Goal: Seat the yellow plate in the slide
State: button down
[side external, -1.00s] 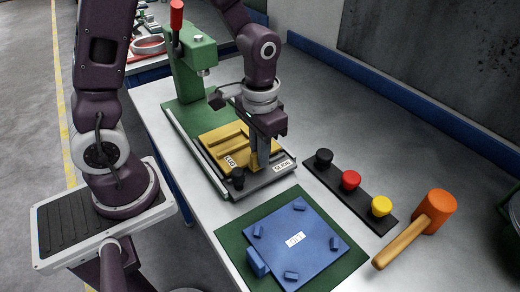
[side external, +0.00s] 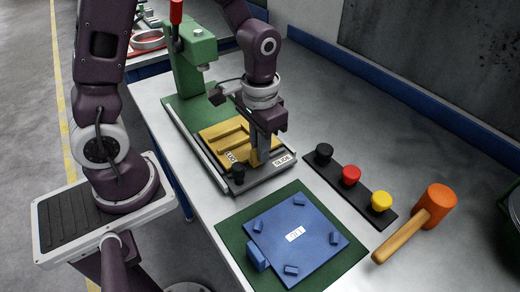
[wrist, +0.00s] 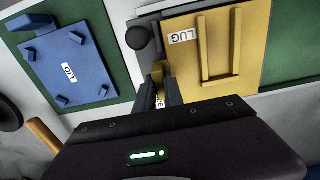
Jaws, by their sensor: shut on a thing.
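The yellow plate (side external: 222,134) lies flat at the grey slide (side external: 262,180) on the green press base. It has raised bars and a label reading LUG; it also shows in the wrist view (wrist: 258,40). My gripper (side external: 257,157) points down and is shut on the yellow lug at the plate's near edge. In the wrist view my fingers (wrist: 160,92) flank this lug. They hide part of the slide's label. A black knob (side external: 238,173) stands at the slide's near left corner. I cannot tell whether the plate is fully down in the slide.
The green press (side external: 192,62) rises behind the plate. A blue lid (side external: 295,258) lies on a green mat (side external: 232,236) in front. To the right are a strip with black, red and yellow knobs (side external: 351,175) and an orange mallet (side external: 434,203). Bare bench lies farther right.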

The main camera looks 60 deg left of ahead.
jog(key=shift+r, duration=1.7)
jog(key=w+a+r, duration=0.1)
jog(key=w+a, duration=0.4)
jog(key=w, duration=0.5)
jog(key=s+d+r, duration=0.1)
jog(key=s, duration=0.2)
jog(key=s+d, duration=0.2)
jog(key=s, duration=0.1)
jog(key=s+d+r, duration=0.1)
jog(key=s+d, duration=0.1)
jog(key=s, duration=0.2)
jog(key=shift+s+r, duration=0.1)
jog(key=shift+r, duration=0.2)
jog(key=shift+f, duration=0.1)
jog(key=shift+f, duration=2.85)
jog(key=shift+f, duration=1.05)
